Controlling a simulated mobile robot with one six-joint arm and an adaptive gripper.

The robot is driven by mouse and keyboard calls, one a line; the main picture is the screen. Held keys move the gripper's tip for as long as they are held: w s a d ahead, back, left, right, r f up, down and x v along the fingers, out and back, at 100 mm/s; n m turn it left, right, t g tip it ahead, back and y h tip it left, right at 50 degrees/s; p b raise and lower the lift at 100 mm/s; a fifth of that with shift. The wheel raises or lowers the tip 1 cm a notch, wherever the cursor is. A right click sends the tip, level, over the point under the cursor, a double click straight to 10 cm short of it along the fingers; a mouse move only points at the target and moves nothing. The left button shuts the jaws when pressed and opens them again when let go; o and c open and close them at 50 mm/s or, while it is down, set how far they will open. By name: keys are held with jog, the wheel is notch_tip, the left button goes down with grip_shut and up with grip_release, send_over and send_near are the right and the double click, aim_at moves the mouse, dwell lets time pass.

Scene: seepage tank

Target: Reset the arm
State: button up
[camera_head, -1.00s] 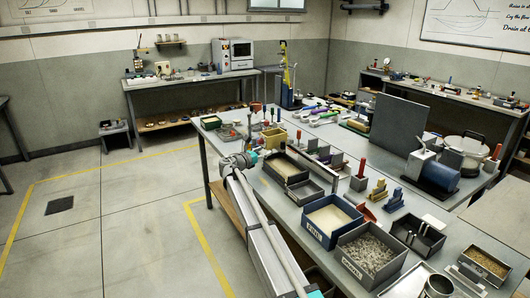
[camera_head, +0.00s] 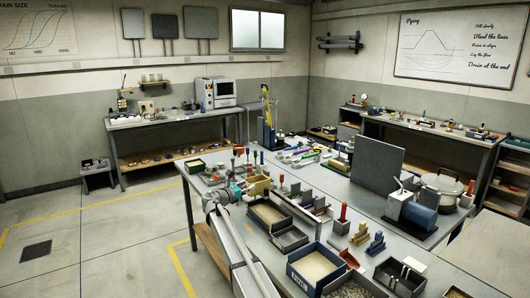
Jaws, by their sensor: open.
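My arm (camera_head: 226,238) rises from the bottom edge over the left end of the long workbench. Its grey links run up to a grey and teal joint (camera_head: 222,196) beside the bench's left edge. No object is seen held.
The workbench (camera_head: 330,192) carries a blue-fronted sand box (camera_head: 316,265), an empty grey tray (camera_head: 289,240), a tan-filled tray (camera_head: 268,214), an upright dark panel (camera_head: 366,172) and a blue motor (camera_head: 414,215). The floor to the left is clear around a drain grate (camera_head: 36,252).

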jog(key=shift+r+p, duration=0.8)
jog(key=shift+r, duration=0.3)
jog(key=shift+r+p, duration=0.45)
jog(key=shift+r, duration=0.05)
